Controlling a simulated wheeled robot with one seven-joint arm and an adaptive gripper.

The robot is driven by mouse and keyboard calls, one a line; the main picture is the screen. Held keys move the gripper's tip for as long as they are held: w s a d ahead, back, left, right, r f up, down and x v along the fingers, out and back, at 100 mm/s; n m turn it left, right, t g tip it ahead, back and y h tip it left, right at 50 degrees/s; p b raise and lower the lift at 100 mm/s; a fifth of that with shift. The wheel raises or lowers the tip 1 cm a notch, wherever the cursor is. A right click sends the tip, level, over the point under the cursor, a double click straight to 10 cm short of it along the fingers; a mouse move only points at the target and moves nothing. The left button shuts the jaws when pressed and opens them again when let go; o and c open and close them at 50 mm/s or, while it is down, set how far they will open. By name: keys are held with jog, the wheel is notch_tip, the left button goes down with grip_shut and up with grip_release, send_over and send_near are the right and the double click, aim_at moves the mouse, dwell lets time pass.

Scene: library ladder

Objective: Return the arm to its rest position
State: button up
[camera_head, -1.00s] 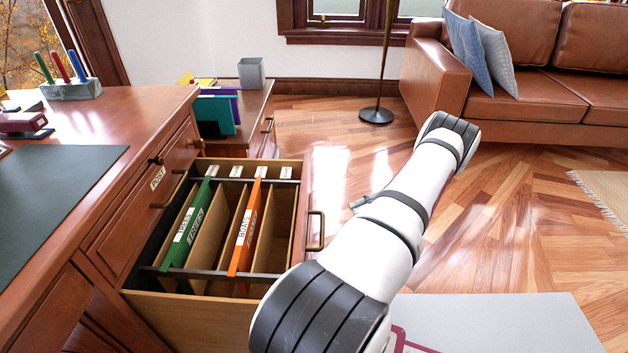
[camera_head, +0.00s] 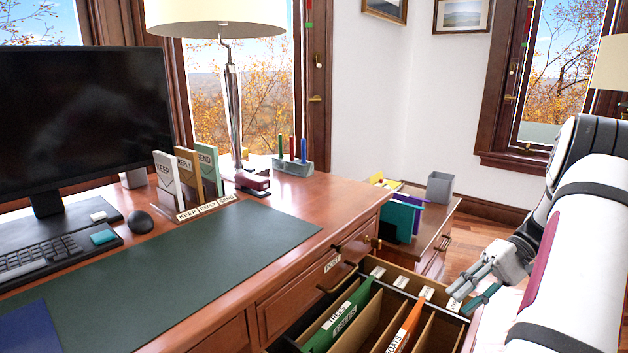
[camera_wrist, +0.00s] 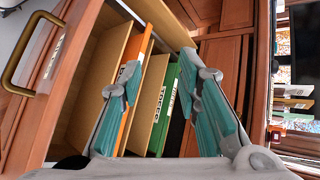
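My arm (camera_head: 570,260) rises along the right side of the head view, with a white forearm and dark joints. My gripper (camera_head: 468,295) is at its lower end, over the right part of the open file drawer. In the wrist view my gripper (camera_wrist: 158,65) has its two teal-padded fingers spread apart, with nothing between them. Past the fingers are the drawer's orange folder (camera_wrist: 137,90) and green folder (camera_wrist: 168,105). I cannot tell the exact gap between fingertips and folders.
The open drawer (camera_head: 375,268) juts from the desk (camera_head: 300,205). The desk holds a monitor (camera_head: 80,110), a lamp (camera_head: 232,90), letter holders (camera_head: 185,180) and a stapler (camera_head: 252,182). A low cabinet (camera_head: 440,230) with a grey bin (camera_head: 439,187) stands behind.

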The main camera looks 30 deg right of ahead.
jog(key=w+a+r+n+g+h, duration=0.1)
jog(key=a+r+g+h, duration=0.1)
jog(key=a+r, duration=0.45)
jog(key=w+a+r+n+g+h, duration=0.1)
jog(key=a+r+h, duration=0.15)
jog(key=a, duration=0.75)
jog(key=w+a+r+n+g+h, duration=0.1)
jog(key=a+r+g+h, duration=0.1)
jog(key=a+r, duration=0.5)
jog(key=s+a+f+n+t+h, duration=0.3)
jog(key=s+a+h, duration=0.2)
jog(key=s+a, duration=0.95)
notch_tip(320, 180, up, 33)
jog(key=d+t+p, duration=0.1)
jog(key=t+p, duration=0.2)
jog(key=p, duration=2.8)
jog(key=shift+s+d+r+n+t, duration=0.15)
jog(key=shift+s+d+n+t, duration=0.15)
jog(key=shift+s+d+n, duration=0.1)
